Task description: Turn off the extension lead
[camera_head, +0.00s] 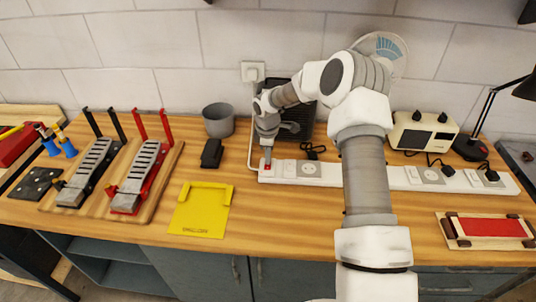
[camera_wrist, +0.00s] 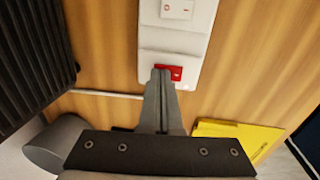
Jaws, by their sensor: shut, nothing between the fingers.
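The white extension lead (camera_head: 316,181) lies along the back of the wooden bench, with my arm hiding part of its middle. Its red switch (camera_head: 267,166) is at the left end. The red switch also shows in the wrist view (camera_wrist: 175,73), with a white switch (camera_wrist: 178,9) further along the lead. My gripper (camera_head: 267,160) points down at the left end of the lead. In the wrist view its shut fingertips (camera_wrist: 161,72) are at the left part of the red switch, holding nothing. I cannot tell whether they press on it.
A yellow tray (camera_head: 203,207) lies in front of the lead's left end. A black box (camera_head: 211,153) and grey cup (camera_head: 218,120) stand to the left. A dark ribbed object (camera_wrist: 30,60) is close beside the lead. A cream device (camera_head: 424,131) and lamp (camera_head: 475,146) are at right.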

